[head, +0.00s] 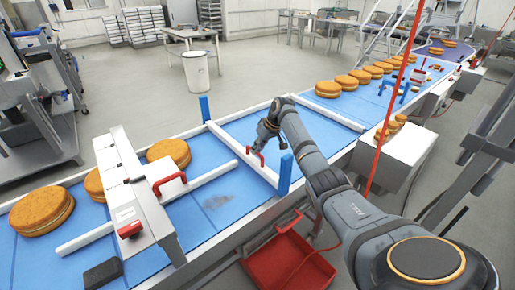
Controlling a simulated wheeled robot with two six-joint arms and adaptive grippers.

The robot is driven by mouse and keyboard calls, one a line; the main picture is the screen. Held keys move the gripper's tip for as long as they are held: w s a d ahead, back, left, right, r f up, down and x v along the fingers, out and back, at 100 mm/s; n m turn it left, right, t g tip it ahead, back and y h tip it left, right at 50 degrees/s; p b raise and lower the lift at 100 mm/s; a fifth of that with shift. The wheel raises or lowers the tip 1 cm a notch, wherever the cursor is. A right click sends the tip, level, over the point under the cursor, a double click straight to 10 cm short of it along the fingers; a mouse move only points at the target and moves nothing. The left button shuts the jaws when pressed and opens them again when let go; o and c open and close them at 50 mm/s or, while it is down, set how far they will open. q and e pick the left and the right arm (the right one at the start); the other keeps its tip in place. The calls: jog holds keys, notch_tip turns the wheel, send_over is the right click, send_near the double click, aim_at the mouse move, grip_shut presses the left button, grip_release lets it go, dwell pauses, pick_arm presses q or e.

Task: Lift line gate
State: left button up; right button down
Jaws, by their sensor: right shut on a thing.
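The line gate is a white bar (228,142) set across the blue conveyor, between two upright blue posts, one at the far side (204,108) and one at the near side (285,174). A small red handle (262,160) is on the bar. My right arm reaches in from the lower right, and my right gripper (256,150) is shut on the red handle. The fingers partly hide the handle. I cannot tell whether the bar rests on the belt or is slightly above it. My left gripper is not in view.
Several golden filled rounds (40,211) lie on the belt (225,195) at left, and more rounds (328,89) at upper right. A white housing (133,190) with red handles bridges the belt. A red crate (290,262) stands below the near side. A red cord (391,100) hangs at right.

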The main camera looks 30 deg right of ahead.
notch_tip(320, 180, up, 11)
jog(key=p, duration=0.7)
jog(key=shift+p, duration=0.35)
jog(key=c, duration=1.3)
grip_release()
jog(key=shift+f, duration=0.2)
jog(key=shift+c, duration=0.2)
jog(key=v, duration=1.2)
jog(key=shift+d, duration=0.1)
